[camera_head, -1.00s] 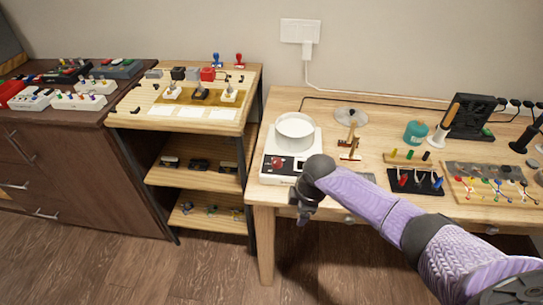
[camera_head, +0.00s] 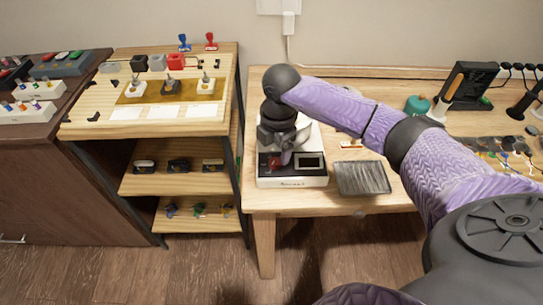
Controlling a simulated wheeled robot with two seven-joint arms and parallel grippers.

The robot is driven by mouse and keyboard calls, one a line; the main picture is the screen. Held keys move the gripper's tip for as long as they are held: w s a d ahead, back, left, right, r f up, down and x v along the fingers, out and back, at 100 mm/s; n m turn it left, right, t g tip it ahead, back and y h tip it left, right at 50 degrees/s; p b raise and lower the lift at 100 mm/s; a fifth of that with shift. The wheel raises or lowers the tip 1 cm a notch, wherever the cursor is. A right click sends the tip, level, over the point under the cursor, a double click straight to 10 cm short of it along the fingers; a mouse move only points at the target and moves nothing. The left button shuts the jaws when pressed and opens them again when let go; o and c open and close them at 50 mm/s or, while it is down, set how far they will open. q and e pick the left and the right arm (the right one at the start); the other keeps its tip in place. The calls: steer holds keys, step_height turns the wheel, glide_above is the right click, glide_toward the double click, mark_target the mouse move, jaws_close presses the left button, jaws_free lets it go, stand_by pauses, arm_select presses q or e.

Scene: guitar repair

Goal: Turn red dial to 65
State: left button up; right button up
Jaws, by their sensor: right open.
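The red dial (camera_head: 272,163) is on the front left of a white device (camera_head: 292,181), beside a small dark display (camera_head: 310,162) whose reading is too small to make out. The device stands at the left end of the wooden table. My right gripper (camera_head: 282,155) reaches down from above to the dial, with its fingers open close around or beside it. I cannot tell whether they touch it. My gripper and wrist hide the upper part of the device and part of the dial. My left gripper is not in view.
A grey ribbed tray (camera_head: 362,178) lies right of the device. A teal pot (camera_head: 417,105) and a black stand (camera_head: 470,86) are farther right. A wooden shelf unit (camera_head: 92,130) with switches stands left, across a narrow gap. The table's front edge is close to the device.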

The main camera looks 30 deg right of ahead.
mark_target(275, 161)
step_height(275, 161, down, 4)
steer(key=shift+w+r+b, duration=0.1)
steer(key=shift+w+b, duration=0.05)
steer(key=shift+b, duration=0.4)
steer(key=shift+f, duration=0.3)
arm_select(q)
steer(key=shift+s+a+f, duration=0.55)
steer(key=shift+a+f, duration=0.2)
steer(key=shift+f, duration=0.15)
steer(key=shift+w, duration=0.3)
arm_select(e)
jaws_close()
